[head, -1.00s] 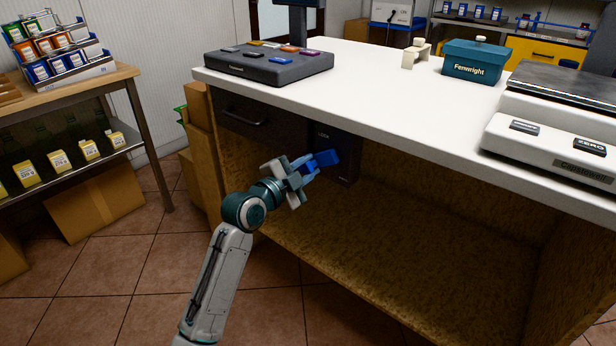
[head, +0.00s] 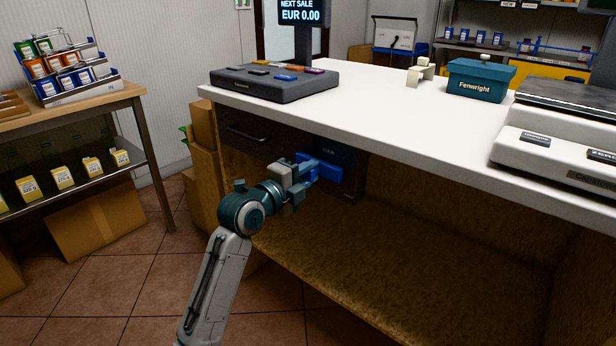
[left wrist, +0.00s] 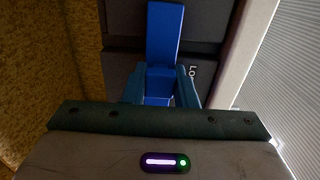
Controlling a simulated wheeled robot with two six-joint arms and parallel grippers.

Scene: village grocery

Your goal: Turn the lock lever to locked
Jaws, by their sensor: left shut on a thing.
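The lock lever (head: 330,171) is blue and sits on a dark lock panel (head: 352,186) under the counter, at the middle of the head view. My left gripper (head: 311,171) is shut on the lever, with its blue fingers at the lever's near end. In the left wrist view the lever (left wrist: 164,40) runs up from between the two fingers (left wrist: 160,88). Lettering beside it on the panel is partly covered, so I cannot read the lever's setting. My right gripper is out of view.
The white counter top (head: 400,105) overhangs the lever. A dark drawer (head: 246,132) with a handle is to the left of the panel. The open wooden shelf space (head: 400,240) below is empty. Cardboard boxes (head: 203,160) stand at the counter's left end.

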